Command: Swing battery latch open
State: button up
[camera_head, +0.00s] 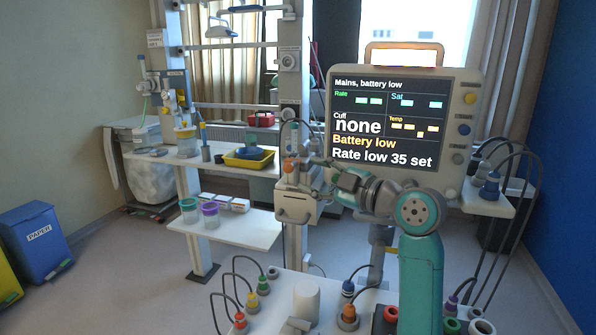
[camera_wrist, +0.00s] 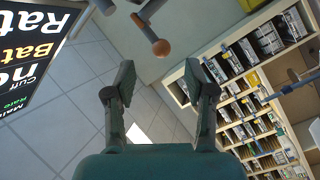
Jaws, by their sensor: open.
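The monitor (camera_head: 392,120) stands at the right in the head view, its screen reading "Mains, battery low". A grey box (camera_head: 297,208) with a slot in its front is mounted left of it. An orange knob (camera_head: 290,165) shows above the box. In the wrist view, an orange ball (camera_wrist: 160,47) ends a short grey lever, beyond my fingertips and apart from them. I cannot tell for sure whether this lever is the battery latch. My gripper (camera_wrist: 160,82) is open and empty, its two fingers on either side of the ball's line. In the head view, my arm partly hides the area beside the box.
A shelf (camera_head: 228,229) with pots and a higher shelf with a yellow tray (camera_head: 248,158) are at the left. Cables (camera_head: 520,170) loop at the right. The wrist view shows a shelf rack (camera_wrist: 255,120) on the right.

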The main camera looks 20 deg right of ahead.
jog(key=shift+v, duration=2.35)
jog(key=shift+s, duration=0.1)
